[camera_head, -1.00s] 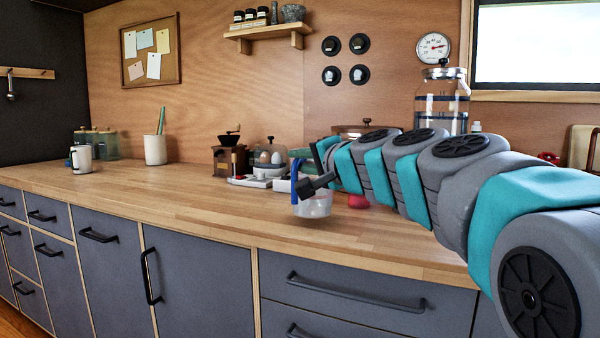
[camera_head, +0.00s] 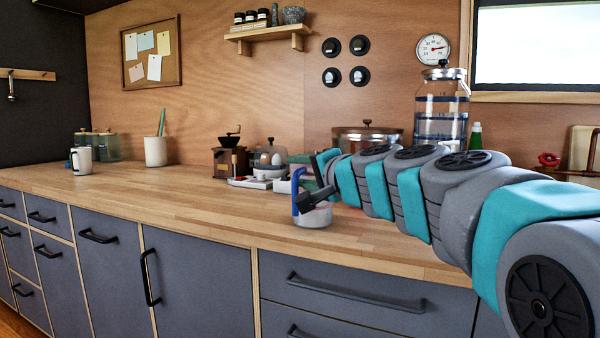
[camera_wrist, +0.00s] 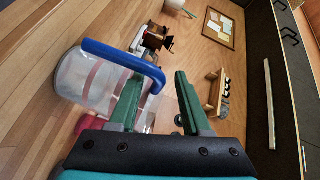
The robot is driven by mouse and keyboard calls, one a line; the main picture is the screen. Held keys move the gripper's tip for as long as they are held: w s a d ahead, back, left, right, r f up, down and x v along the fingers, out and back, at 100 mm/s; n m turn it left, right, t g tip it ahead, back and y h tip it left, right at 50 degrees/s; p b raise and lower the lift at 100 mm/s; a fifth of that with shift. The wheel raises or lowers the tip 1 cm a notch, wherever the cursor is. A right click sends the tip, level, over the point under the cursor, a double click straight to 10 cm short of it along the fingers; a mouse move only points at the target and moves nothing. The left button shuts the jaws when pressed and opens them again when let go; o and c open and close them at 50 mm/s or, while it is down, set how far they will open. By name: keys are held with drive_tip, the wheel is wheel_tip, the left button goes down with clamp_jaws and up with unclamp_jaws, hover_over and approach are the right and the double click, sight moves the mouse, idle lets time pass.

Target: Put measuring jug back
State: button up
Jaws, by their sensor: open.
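The measuring jug (camera_head: 313,216) is clear, with a blue handle (camera_head: 297,188). It appears to stand on the wooden counter (camera_head: 200,200), just beyond the end of my arm. In the wrist view the jug (camera_wrist: 80,80) is at the left, its blue handle (camera_wrist: 122,55) reaching towards my fingers. My gripper (camera_wrist: 158,82) is open. Its left finger lies close to the handle, crossing the gap between handle and jug in the picture; I cannot tell whether they touch. The right finger is clear of it. My arm hides part of the jug's surroundings in the head view.
A glass dispenser (camera_head: 441,108) is at the back right. A white mug (camera_head: 82,160) and utensil pot (camera_head: 155,151) are at the left. The counter's left front is clear.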

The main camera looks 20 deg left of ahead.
drive_tip(key=v, duration=1.2)
drive_tip(key=shift+b, duration=0.45)
drive_tip(key=s+d+f+n+g+h, duration=0.1)
drive_tip(key=s+d+f+g+h, duration=0.2)
drive_tip(key=f, duration=0.6)
drive_tip(key=s+d+f+n+g+h, duration=0.1)
drive_tip(key=s+d+f, duration=0.25)
drive_tip(key=f, duration=0.55)
drive_tip(key=s+d+f+n+g+h, duration=0.1)
drive_tip(key=s+d+f+g+h, duration=0.2)
drive_tip(key=f, duration=0.6)
drive_tip(key=s+d+f+g+h, duration=0.2)
drive_tip(key=s+d+f+h, duration=0.1)
drive_tip(key=s+d+f, duration=0.5)
drive_tip(key=s+d+f+n+g+h, duration=0.1)
drive_tip(key=s+d+f+g+h, duration=0.2)
drive_tip(key=s+d+f, duration=0.4)
drive_tip(key=s+d, duration=0.3)
drive_tip(key=s, duration=0.2)
drive_tip(key=shift+s+d+f, duration=0.3)
drive_tip(key=shift+s+f, duration=0.05)
drive_tip(key=shift+f, duration=0.05)
